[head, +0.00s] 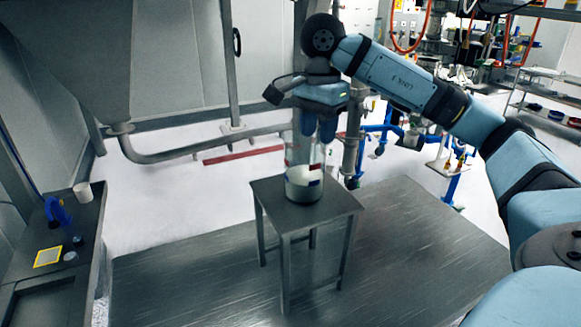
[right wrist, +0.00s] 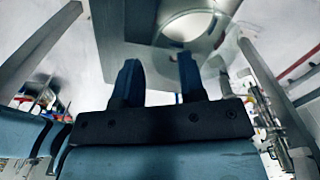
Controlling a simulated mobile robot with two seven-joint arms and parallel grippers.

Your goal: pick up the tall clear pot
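The tall clear pot (head: 304,172) stands upright on a small grey table (head: 268,190) in the head view. Its see-through wall has red and blue marks, and something white shows in its lower part. My right gripper (head: 318,132) points down at the pot's upper end. Its two blue fingers are apart. In the right wrist view the gripper (right wrist: 159,78) is open, with nothing seen held between the fingers. The round pot (right wrist: 188,22) shows beyond the right finger. I cannot tell whether a finger touches the pot's rim. My left gripper is not in view.
A grey side bench (head: 55,290) at the left holds a white cup (head: 83,191), a blue object (head: 57,212) and a yellow-edged card (head: 48,257). A large hopper (head: 70,60) hangs above left. The floor around the small table is clear.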

